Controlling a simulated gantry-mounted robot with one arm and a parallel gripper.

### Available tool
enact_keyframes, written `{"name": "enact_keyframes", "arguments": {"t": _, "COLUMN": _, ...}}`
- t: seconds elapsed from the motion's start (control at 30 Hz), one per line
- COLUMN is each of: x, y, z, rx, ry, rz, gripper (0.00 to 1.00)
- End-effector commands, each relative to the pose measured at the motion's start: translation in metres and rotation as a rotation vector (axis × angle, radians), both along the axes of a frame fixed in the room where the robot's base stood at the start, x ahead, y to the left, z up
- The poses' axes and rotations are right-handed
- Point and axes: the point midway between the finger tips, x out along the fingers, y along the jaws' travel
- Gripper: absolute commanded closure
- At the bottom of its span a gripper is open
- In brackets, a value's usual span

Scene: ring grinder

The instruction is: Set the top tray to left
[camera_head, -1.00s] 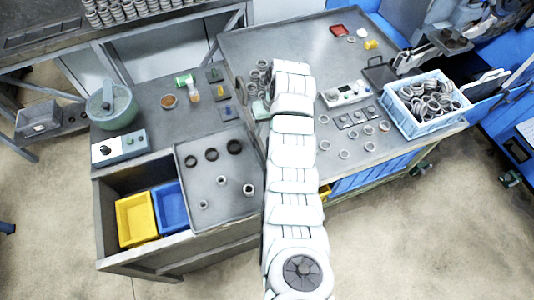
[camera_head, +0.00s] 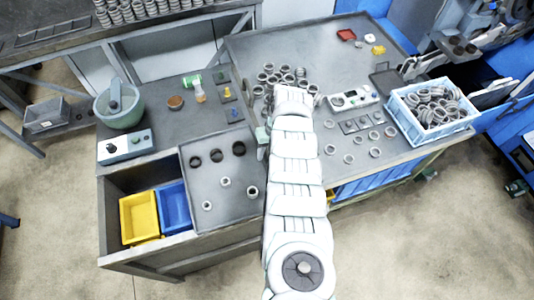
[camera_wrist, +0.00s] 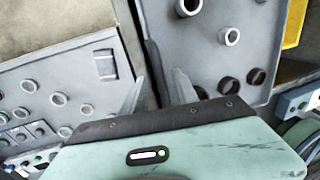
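The top tray (camera_head: 229,201) is a flat grey tray over the right part of an open compartment in the left bench. It carries several dark and light rings. It also shows in the wrist view (camera_wrist: 207,55), with its edge running close to my fingers. My gripper (camera_wrist: 158,92) has its two fingers apart, one on each side of the tray's raised edge strip. I cannot tell whether they touch it. In the head view my gripper (camera_head: 263,137) is at the tray's right edge, near its far corner, partly hidden by my arm.
Left of the tray, the open compartment holds a yellow bin (camera_head: 138,217) and a blue bin (camera_head: 174,207). A control box (camera_head: 126,146) and green bowl (camera_head: 118,106) stand behind it. The right bench (camera_head: 325,60) holds loose rings and a blue crate (camera_head: 432,125).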

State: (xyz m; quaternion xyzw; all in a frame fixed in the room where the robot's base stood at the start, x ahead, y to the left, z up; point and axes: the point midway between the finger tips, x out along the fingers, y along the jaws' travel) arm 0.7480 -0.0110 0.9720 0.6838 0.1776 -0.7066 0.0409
Motion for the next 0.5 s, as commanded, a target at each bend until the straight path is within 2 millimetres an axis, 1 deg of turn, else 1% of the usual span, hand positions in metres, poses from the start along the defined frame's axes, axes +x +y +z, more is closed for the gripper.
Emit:
{"name": "enact_keyframes", "arguments": {"t": 0.1, "x": -0.0011, "y": 0.0018, "z": -0.006, "rx": 0.0, "ry": 0.002, "rz": 0.0, "gripper": 0.64}}
{"name": "enact_keyframes", "arguments": {"t": 0.43, "x": -0.0001, "y": 0.0017, "z": -0.0066, "rx": 0.001, "ry": -0.002, "rz": -0.001, "gripper": 0.64}}
{"name": "enact_keyframes", "arguments": {"t": 0.5, "x": -0.0002, "y": 0.0016, "z": -0.0066, "rx": 0.001, "ry": -0.002, "rz": -0.001, "gripper": 0.7}}
